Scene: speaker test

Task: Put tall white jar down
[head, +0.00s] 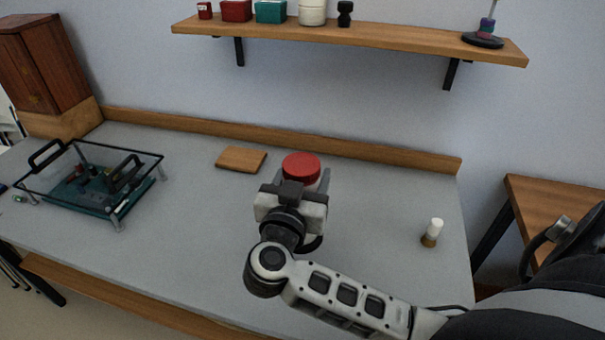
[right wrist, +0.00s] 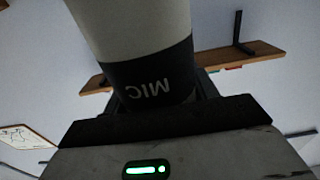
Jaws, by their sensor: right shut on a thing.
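My right gripper (head: 298,188) is over the middle of the grey table, its fingers pointing toward the back wall. It is shut on the tall white jar (head: 301,167), whose round red top shows just beyond the fingers; the gripper hides most of its body. In the right wrist view the jar (right wrist: 130,25) fills the upper middle, whitish with a dark band lettered "MIC", seen upside down. I cannot tell whether its base touches the table. My left gripper is not in view.
On the table (head: 200,235) are a wooden board (head: 241,159), a clear case with handles (head: 92,188) at left, and a small white-topped bottle (head: 432,232) at right. A wall shelf (head: 400,42) holds several items above the back. Bare surface lies around the gripper.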

